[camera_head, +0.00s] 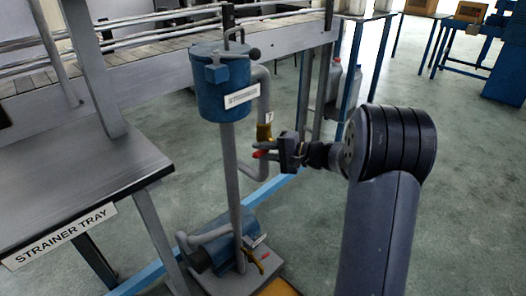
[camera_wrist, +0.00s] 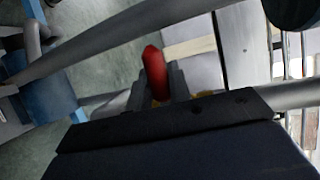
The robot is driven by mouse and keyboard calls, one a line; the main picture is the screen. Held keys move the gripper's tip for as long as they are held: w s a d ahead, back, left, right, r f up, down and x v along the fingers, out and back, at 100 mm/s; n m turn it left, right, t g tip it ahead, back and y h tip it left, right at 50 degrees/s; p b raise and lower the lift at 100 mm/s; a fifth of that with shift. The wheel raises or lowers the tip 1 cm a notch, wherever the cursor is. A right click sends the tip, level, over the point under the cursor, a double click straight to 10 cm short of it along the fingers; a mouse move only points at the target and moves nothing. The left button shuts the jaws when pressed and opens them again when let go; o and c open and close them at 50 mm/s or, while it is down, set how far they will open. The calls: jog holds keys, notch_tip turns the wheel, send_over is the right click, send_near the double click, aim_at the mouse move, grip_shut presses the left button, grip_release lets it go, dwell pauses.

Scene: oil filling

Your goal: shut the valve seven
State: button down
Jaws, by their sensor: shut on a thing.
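Valve seven has a brass body (camera_head: 264,132) on the grey pipe beside the blue strainer (camera_head: 223,84), with a small "7" label (camera_head: 269,116) above it. Its red handle (camera_head: 258,154) sticks out to the left past my fingertips. My gripper (camera_head: 275,151) is shut on the red handle. In the wrist view the red handle (camera_wrist: 154,70) stands between the two dark fingers, with its tip free. A little brass (camera_wrist: 203,94) shows beside the fingers, and the rest of the valve is hidden there by my gripper.
A table labelled "STRAINER TRAY" (camera_head: 62,238) stands at the left. A blue pump (camera_head: 232,235) with another brass valve (camera_head: 251,261) sits low under the strainer. A walkway (camera_head: 150,60) runs behind. Green floor (camera_head: 460,190) is free at the right.

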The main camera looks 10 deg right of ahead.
jog(key=shift+r, duration=0.1)
jog(key=c, duration=1.3)
grip_release()
jog(key=shift+d, duration=0.1)
jog(key=p+v, duration=0.2)
jog(key=v, duration=0.8)
jog(key=shift+s+d, duration=0.2)
jog(key=shift+d, duration=0.05)
jog(key=b+x, duration=0.2)
jog(key=x, duration=0.8)
jog(key=shift+w+a, duration=0.15)
jog(key=shift+a, duration=0.15)
jog(key=shift+w, duration=0.1)
